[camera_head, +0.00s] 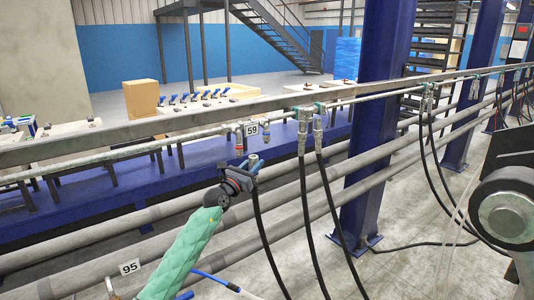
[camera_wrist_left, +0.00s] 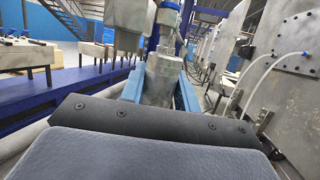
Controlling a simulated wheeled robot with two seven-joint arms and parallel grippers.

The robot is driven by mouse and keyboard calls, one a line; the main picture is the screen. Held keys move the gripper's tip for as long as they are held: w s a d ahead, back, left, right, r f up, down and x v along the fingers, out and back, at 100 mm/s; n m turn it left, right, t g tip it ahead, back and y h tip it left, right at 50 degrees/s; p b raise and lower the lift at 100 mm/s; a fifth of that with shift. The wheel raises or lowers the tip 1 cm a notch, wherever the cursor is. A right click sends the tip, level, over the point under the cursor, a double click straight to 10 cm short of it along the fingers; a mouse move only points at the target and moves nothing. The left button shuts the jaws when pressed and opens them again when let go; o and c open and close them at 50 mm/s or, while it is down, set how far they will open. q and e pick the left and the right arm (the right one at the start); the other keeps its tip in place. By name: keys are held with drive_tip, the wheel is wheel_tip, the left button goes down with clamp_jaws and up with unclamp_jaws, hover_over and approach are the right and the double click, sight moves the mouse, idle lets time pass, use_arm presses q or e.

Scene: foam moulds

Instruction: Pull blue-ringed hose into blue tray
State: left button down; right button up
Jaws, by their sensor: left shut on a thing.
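My left gripper (camera_head: 253,166) is shut on the metal end fitting of a black hose (camera_head: 262,225), just below the number 59 sign. In the left wrist view, the fitting (camera_wrist_left: 160,78) sits between the blue fingers of the left gripper (camera_wrist_left: 160,92), with a blue ring (camera_wrist_left: 169,6) above it. The hose hangs down from the gripper in the head view. A long blue tray-like bed (camera_head: 205,160) runs behind the gripper, below the rail. My right gripper is not in view.
Other black hoses (camera_head: 305,205) hang from the overhead pipe (camera_head: 370,97) to the right. A thick blue column (camera_head: 372,130) stands behind them. Grey horizontal pipes (camera_head: 110,225) run below the bed. White moulds (camera_head: 68,127) stand at the left.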

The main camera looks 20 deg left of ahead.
sight(250, 164)
use_arm(q)
drive_tip(key=shift+s+a+p, duration=0.25)
drive_tip(key=shift+s+a, duration=0.05)
drive_tip(key=shift+s, duration=0.45)
drive_tip(key=shift+s+a+p, duration=0.2)
drive_tip(key=shift+s+a, duration=0.05)
drive_tip(key=shift+s, duration=0.45)
drive_tip(key=shift+s+a+p, duration=0.25)
drive_tip(key=shift+s+a, duration=0.05)
drive_tip(key=shift+s, duration=0.45)
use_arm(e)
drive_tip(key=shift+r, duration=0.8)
use_arm(q)
drive_tip(key=s+d+f+n+y+b, duration=0.2)
drive_tip(key=s+d+f, duration=0.3)
drive_tip(key=s+f, duration=0.8)
drive_tip(key=s+d+f+n+t+y+b, duration=0.1)
drive_tip(key=s+d+f+y+b, duration=0.3)
drive_tip(key=s+f, duration=0.9)
wheel_tip(250, 164, down, 3)
drive_tip(key=shift+s+d+r+n+y+b, duration=0.15)
drive_tip(key=shift+s+d+n+y+b, duration=0.2)
drive_tip(key=shift+d+n+y, duration=0.35)
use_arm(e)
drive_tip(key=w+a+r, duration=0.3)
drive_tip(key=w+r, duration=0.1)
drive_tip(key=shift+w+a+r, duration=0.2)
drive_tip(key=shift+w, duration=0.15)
